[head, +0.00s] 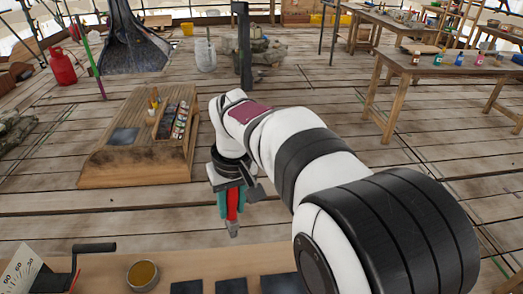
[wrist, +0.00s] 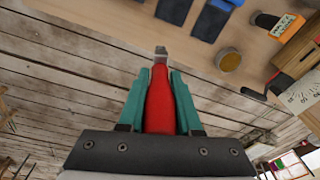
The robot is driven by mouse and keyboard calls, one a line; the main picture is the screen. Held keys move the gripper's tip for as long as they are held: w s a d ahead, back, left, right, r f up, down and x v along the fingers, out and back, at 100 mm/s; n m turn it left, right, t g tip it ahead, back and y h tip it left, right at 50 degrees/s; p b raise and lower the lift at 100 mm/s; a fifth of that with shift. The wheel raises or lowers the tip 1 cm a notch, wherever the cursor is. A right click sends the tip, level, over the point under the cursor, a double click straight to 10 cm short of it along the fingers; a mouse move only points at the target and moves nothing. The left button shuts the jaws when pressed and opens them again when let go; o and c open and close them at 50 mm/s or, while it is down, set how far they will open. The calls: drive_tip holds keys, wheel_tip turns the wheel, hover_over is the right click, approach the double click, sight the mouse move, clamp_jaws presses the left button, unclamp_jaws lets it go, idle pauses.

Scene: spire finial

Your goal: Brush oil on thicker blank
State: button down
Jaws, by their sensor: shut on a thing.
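My gripper (head: 229,204) has teal fingers and is shut on a red-handled brush (wrist: 160,105), which ends in a grey tip (head: 233,228). The brush points down in the head view, beyond the bench's far edge and apart from the bench things. A round tin of amber oil (head: 143,274) stands on the wooden bench; it also shows in the wrist view (wrist: 228,60). To its right lie dark flat blanks: a left one (head: 187,287), a middle one (head: 231,286) and a right one (head: 280,284). All are cut by the frame edge. I cannot tell which is thicker.
A black crank device (head: 90,249) and a white gauge card (head: 20,268) stand at the bench's left end. An orange block (wrist: 287,28) shows beside the tin in the wrist view. A wooden platform with a tool box (head: 176,118) stands on the plank floor beyond.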

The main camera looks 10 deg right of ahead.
drive_tip(key=s+a+f+n+t+y, duration=0.1)
drive_tip(key=a+f+n, duration=0.25)
drive_tip(key=a, duration=0.85)
drive_tip(key=s+a+f+n+y, duration=0.15)
drive_tip(key=a+f, duration=0.25)
drive_tip(key=a, duration=0.7)
drive_tip(key=shift+w+f, duration=0.2)
drive_tip(key=shift+f, duration=1.3)
drive_tip(key=shift+w+f, duration=0.2)
drive_tip(key=shift+f, duration=1.25)
drive_tip(key=shift+f, duration=0.55)
wheel_tip(320, 180, up, 7)
